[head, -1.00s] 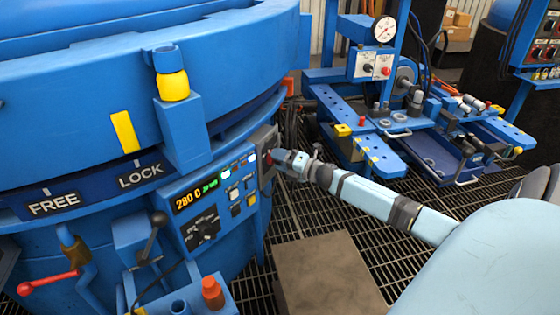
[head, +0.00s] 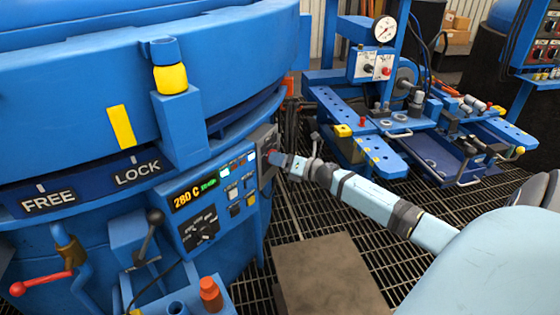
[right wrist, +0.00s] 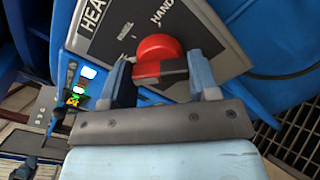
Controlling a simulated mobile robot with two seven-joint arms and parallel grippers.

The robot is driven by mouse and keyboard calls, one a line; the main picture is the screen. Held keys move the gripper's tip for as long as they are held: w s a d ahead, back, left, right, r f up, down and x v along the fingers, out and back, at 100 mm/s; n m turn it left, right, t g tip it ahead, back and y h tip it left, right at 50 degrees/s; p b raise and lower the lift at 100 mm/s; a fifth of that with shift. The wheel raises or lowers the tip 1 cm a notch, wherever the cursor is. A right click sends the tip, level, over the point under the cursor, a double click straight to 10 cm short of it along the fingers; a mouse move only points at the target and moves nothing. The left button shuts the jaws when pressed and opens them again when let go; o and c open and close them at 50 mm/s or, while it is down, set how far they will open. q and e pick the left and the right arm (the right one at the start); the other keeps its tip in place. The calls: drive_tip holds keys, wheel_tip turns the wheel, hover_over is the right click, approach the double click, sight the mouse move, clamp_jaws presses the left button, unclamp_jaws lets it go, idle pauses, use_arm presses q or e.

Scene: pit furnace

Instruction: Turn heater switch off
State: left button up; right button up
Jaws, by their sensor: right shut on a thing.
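The heater switch is a red knob (right wrist: 158,48) on a grey plate (right wrist: 112,28) whose visible lettering reads "HEA" and "HAND". The plate also shows in the head view (head: 266,140), at the right edge of the furnace's control panel. My right gripper (right wrist: 160,75) is shut on the red knob, with a finger on either side of it. In the head view my right gripper (head: 275,160) reaches the plate from the right, and the knob is mostly hidden there. My left gripper is not in view.
The control panel (head: 231,217) has a lit display, small buttons and a black dial. A black-knobbed lever (head: 148,237) and a red-handled valve (head: 42,282) stand to its left. A brown box (head: 330,275) stands on the grating below my right arm. A blue fixture bench (head: 380,150) stands behind.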

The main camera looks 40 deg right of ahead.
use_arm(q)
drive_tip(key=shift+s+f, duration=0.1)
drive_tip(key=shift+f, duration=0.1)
use_arm(e)
drive_tip(key=o, duration=0.9)
use_arm(q)
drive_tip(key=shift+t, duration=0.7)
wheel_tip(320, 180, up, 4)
drive_tip(key=p, duration=0.3)
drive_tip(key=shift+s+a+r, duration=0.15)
use_arm(e)
drive_tip(key=v, duration=1.4)
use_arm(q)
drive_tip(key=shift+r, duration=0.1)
